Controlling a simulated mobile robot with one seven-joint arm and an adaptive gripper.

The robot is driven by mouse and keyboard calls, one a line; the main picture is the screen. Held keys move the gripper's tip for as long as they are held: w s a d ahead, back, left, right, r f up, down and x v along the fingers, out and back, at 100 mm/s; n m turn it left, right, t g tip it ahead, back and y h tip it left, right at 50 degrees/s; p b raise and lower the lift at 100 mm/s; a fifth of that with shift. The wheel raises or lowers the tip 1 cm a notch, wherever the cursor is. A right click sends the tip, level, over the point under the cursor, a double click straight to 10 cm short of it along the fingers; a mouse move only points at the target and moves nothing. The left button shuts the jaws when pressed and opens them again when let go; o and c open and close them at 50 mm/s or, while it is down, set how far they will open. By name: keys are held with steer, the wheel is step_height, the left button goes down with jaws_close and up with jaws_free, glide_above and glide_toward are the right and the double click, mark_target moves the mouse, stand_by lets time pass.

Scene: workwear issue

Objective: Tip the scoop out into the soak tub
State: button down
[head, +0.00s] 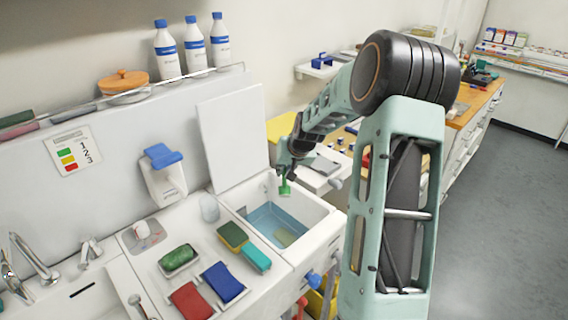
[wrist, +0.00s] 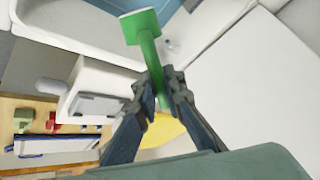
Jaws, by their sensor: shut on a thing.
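My gripper (head: 287,172) is shut on the handle of a green scoop (head: 285,188), which hangs over the back part of the soak tub. In the wrist view my gripper (wrist: 165,88) pinches the scoop's green handle, and the squarish scoop head (wrist: 139,26) points away toward the tub. I cannot tell if anything is in the scoop. The white soak tub (head: 309,207) holds bluish water with a yellowish patch low in it. Its white lid (head: 235,135) stands open at the back left. Part of the tub shows in the wrist view (wrist: 85,30).
Left of the tub, a yellow-green sponge (head: 232,235), a teal block (head: 257,258), a blue brush (head: 222,282), a red pad (head: 191,301) and a green pad in a dish (head: 178,258) lie on the counter. White bottles (head: 194,46) stand on the shelf behind.

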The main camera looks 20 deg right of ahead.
steer(key=shift+w+g+p, duration=0.25)
steer(key=shift+g+p, duration=0.25)
steer(key=shift+p, duration=0.3)
steer(key=shift+w+d+f+y, duration=0.15)
steer(key=shift+f+y, duration=0.15)
steer(key=shift+f, duration=0.05)
steer(key=g, duration=0.1)
steer(key=w+f+g, duration=0.1)
steer(key=f+g+y, duration=0.1)
steer(key=shift+w+d+m, duration=0.15)
steer(key=shift+d+m, duration=0.1)
steer(key=shift+m, duration=0.05)
steer(key=shift+g, duration=0.4)
steer(key=shift+a, duration=0.1)
